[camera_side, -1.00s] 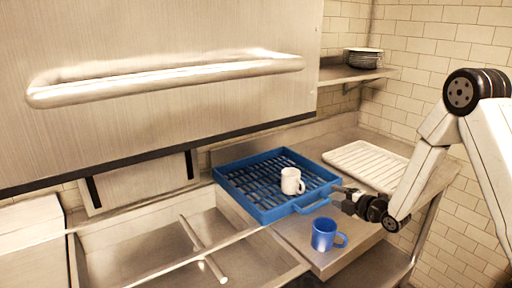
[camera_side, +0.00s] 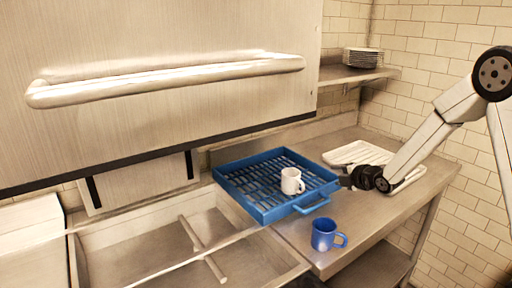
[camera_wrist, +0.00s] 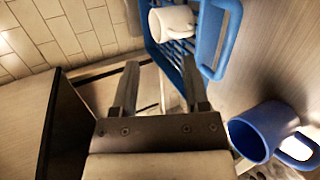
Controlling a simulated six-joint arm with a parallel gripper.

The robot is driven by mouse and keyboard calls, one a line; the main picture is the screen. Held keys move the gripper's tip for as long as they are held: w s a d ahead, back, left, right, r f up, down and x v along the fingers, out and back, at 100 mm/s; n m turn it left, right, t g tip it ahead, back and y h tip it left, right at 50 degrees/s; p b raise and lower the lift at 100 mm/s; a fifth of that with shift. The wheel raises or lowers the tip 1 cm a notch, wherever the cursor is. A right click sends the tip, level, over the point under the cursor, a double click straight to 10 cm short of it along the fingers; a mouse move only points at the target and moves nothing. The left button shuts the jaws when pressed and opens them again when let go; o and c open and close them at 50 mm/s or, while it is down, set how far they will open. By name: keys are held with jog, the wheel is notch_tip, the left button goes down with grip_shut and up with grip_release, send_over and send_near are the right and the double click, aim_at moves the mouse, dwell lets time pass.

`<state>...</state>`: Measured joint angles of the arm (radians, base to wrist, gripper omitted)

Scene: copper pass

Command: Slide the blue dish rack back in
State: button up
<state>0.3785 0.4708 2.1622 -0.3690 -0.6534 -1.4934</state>
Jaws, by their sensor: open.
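The blue dish rack (camera_side: 262,182) lies on the steel counter at the sink's edge, its handle (camera_side: 312,204) at the front right. A white mug (camera_side: 291,181) stands in the rack near that end; it also shows in the wrist view (camera_wrist: 172,20). My gripper (camera_side: 345,180) is open and empty, just right of the rack's right side. In the wrist view my gripper's two fingers (camera_wrist: 158,82) are apart, pointing toward the rack (camera_wrist: 190,62), with the handle (camera_wrist: 228,38) to their right. I cannot tell whether a finger touches the rack.
A blue mug (camera_side: 325,234) stands on the counter in front of the rack handle; it also shows in the wrist view (camera_wrist: 256,134). A white ribbed tray (camera_side: 358,153) lies behind my gripper. The sink (camera_side: 150,250) is at left.

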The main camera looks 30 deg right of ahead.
jog(key=w+d+f+g+h, duration=0.1)
jog(key=w+d+g, duration=0.1)
jog(key=g, duration=0.1)
jog(key=g+y, duration=0.3)
jog(key=g, duration=0.5)
send_near(318, 204)
jog(key=shift+f, duration=0.55)
jog(key=shift+w+f, duration=0.25)
jog(key=shift+f, duration=1)
jog(key=shift+w+f, duration=0.2)
jog(key=shift+f, duration=1.1)
jog(key=shift+w+f, duration=0.25)
jog(key=shift+f, duration=1)
grip_shut()
